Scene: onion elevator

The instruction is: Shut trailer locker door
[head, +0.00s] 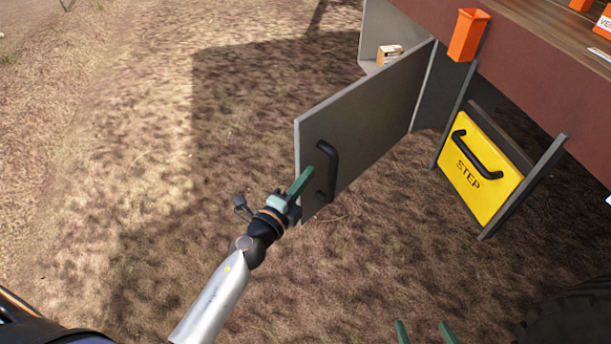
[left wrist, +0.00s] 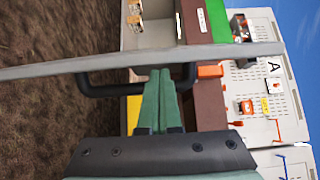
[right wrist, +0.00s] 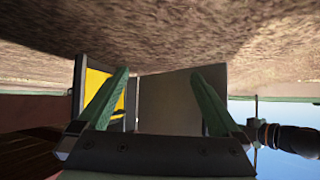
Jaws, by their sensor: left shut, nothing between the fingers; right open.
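The grey locker door (head: 375,120) stands swung open from the trailer (head: 520,70), with a black handle (head: 333,170) on its face. My left gripper (head: 306,174) is shut and empty, its fingertips at the door's free end, just left of the handle. In the left wrist view, the shut fingers (left wrist: 162,75) overlap the black handle (left wrist: 100,88), below the door's thin edge (left wrist: 50,70); I cannot tell whether they touch it. My right gripper (head: 424,328) is open and empty at the bottom of the head view. Its spread fingers frame a grey panel in the right wrist view (right wrist: 165,80).
A small box (head: 390,54) sits inside the open locker (head: 378,25). A yellow STEP panel (head: 478,175) with a black handle hangs right of the door, between dark posts. An orange holder (head: 467,35) is on the trailer's edge. A tyre (head: 570,318) is at lower right. Open ground lies left.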

